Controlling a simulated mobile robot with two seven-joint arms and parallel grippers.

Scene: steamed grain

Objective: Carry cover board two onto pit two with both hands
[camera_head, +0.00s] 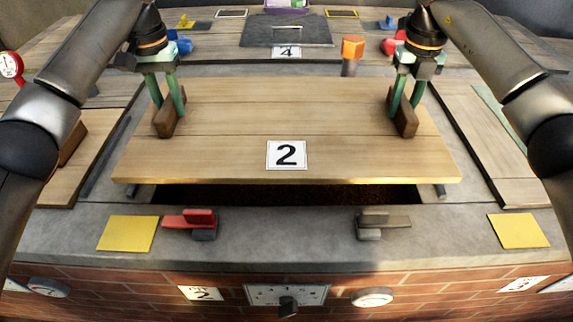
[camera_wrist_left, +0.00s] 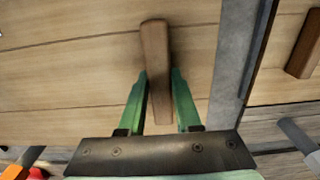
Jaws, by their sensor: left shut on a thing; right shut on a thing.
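Cover board two (camera_head: 240,118) is a wide wooden board with a white label "2" and a dark wooden handle near each end. It lies over most of pit two (camera_head: 300,195), whose dark opening shows as a strip along the board's front edge. My left gripper (camera_head: 170,108) is shut on the left handle (camera_head: 168,122). In the left wrist view the green fingers stand on both sides of that handle (camera_wrist_left: 155,60). My right gripper (camera_head: 405,105) is shut on the right handle (camera_head: 403,122). Whether the board touches the pit's rim is hard to tell.
A red clamp (camera_head: 195,220) and a grey-brown clamp (camera_head: 380,222) sit on the front ledge, between two yellow squares (camera_head: 127,233) (camera_head: 518,231). Other wooden boards flank the pit (camera_head: 75,150) (camera_head: 490,140). An orange-topped post (camera_head: 352,50) and a dark plate (camera_head: 288,32) stand behind.

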